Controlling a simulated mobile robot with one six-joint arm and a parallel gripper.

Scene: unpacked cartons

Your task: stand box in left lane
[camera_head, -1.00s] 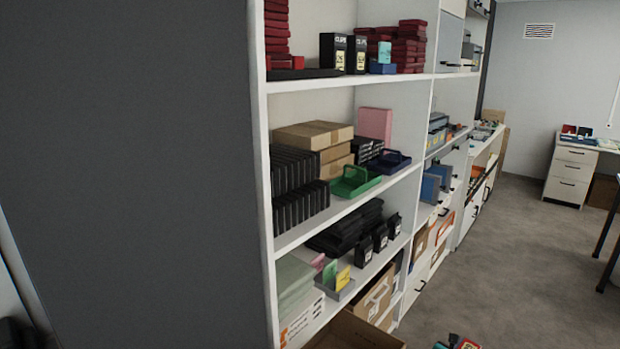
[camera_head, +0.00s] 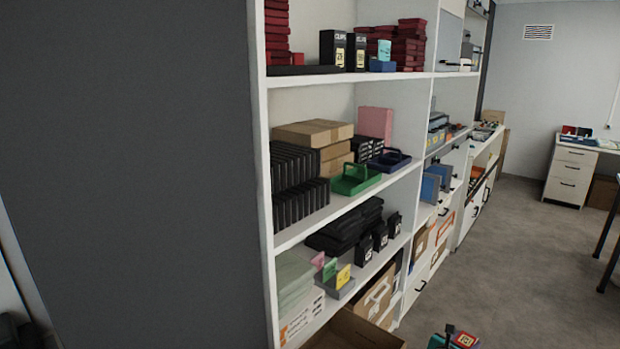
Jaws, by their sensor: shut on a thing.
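My gripper (camera_head: 449,336) shows only in part at the bottom edge, right of centre, over the grey floor. The box's lower part is cut off by the frame. The gripper is well away from the shelves, to their right and front. Two upright black boxes (camera_head: 333,48) with pale labels stand side by side on the top shelf. Stacks of red boxes (camera_head: 410,45) stand to their right. I cannot tell which place is the left lane.
The white shelf unit (camera_head: 340,79) has brown cartons (camera_head: 313,133), a green tray (camera_head: 354,180) and rows of black cases (camera_head: 293,170). An open carton (camera_head: 352,331) juts out at the bottom. The aisle floor (camera_head: 500,250) is clear. A drawer desk (camera_head: 570,175) stands at the back right.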

